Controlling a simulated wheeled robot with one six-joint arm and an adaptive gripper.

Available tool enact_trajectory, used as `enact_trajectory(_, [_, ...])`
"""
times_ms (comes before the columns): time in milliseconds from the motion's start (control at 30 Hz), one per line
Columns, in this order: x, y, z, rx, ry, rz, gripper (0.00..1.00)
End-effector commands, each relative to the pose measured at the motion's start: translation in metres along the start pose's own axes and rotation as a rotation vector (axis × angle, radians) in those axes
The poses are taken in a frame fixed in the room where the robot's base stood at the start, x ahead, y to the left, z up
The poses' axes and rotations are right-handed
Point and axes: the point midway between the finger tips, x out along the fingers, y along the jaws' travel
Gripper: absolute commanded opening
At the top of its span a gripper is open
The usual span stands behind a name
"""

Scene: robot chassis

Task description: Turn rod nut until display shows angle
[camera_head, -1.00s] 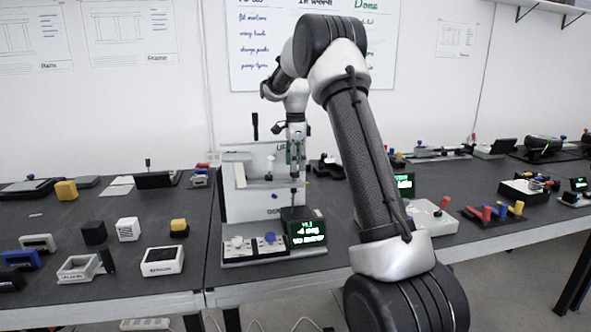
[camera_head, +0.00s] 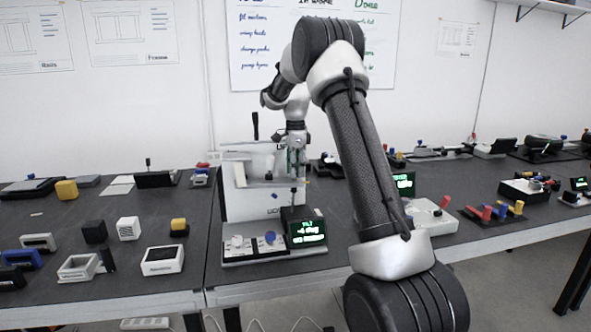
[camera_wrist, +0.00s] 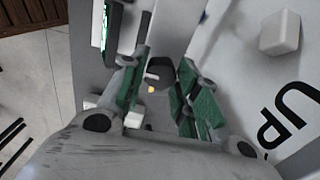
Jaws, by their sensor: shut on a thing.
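The white test stand (camera_head: 245,200) stands on the dark bench in the head view. A small display (camera_head: 307,230) with green text on black is at its front right; it seems to read tilt and about -4 deg, the last line is too blurred. My gripper (camera_head: 296,162) points down over the stand's right side. In the wrist view, my gripper's green-padded fingers (camera_wrist: 160,88) are closed about the dark rod nut (camera_wrist: 160,69). The fingers hide part of the nut. The rod (camera_head: 293,197) shows below my gripper in the head view.
The stand's base has a white knob (camera_head: 237,241) and a blue knob (camera_head: 270,238). White wall panels with a large "UP" label (camera_wrist: 282,122) are close to my fingers. Several small boxes, such as a white one (camera_head: 162,260), lie to the left. Other devices stand at right.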

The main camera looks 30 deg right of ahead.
Motion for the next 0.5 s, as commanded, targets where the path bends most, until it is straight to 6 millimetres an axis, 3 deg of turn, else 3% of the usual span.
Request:
enact_trajectory(267, [-0.0004, -0.0002, 0.0001, -0.097, 0.0, -0.009, 0.07])
enact_trajectory(500, [0.0, 0.0001, 0.0, -0.288, 0.0, -0.021, 0.07])
